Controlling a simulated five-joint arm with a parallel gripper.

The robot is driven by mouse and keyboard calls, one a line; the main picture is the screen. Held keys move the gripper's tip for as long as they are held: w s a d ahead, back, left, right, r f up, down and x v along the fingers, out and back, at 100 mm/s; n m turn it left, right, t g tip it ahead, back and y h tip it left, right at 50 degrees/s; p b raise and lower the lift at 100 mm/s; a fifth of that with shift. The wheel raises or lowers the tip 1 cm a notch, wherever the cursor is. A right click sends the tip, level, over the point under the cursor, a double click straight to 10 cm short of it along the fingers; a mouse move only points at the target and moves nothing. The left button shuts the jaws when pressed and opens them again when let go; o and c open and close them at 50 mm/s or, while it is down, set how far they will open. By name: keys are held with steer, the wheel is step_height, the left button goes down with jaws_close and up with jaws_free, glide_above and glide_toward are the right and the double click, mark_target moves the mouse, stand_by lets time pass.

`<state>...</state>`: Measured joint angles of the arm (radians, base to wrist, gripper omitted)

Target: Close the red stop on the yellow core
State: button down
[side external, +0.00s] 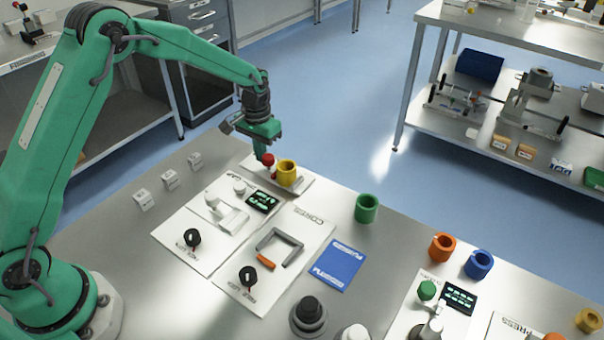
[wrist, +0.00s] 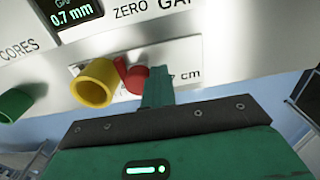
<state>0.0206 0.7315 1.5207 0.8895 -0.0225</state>
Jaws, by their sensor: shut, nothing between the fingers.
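The yellow core (side external: 286,173) is a hollow cylinder on a white plate at the far edge of the bench; it also shows in the wrist view (wrist: 93,84). The red stop (side external: 268,160) is just left of the core in the side view and right of it in the wrist view (wrist: 133,76). They look very close; I cannot tell whether they touch. My gripper (side external: 260,154) is shut and empty, pointing down beside the red stop, on the side away from the core. Its green fingers (wrist: 157,75) look close to the stop; contact is unclear.
A gap display (wrist: 72,10) reads 0.7 mm. A green core (side external: 367,208) stands to the right on the bench. White panels with black knobs (side external: 192,237) and a grey U-shaped bracket (side external: 275,246) lie nearer. White cubes (side external: 171,180) sit to the left.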

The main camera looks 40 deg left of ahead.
steer(key=shift+a, duration=0.55)
stand_by(0.7)
steer(key=shift+r, duration=0.1)
step_height(320, 180, up, 7)
stand_by(1.2)
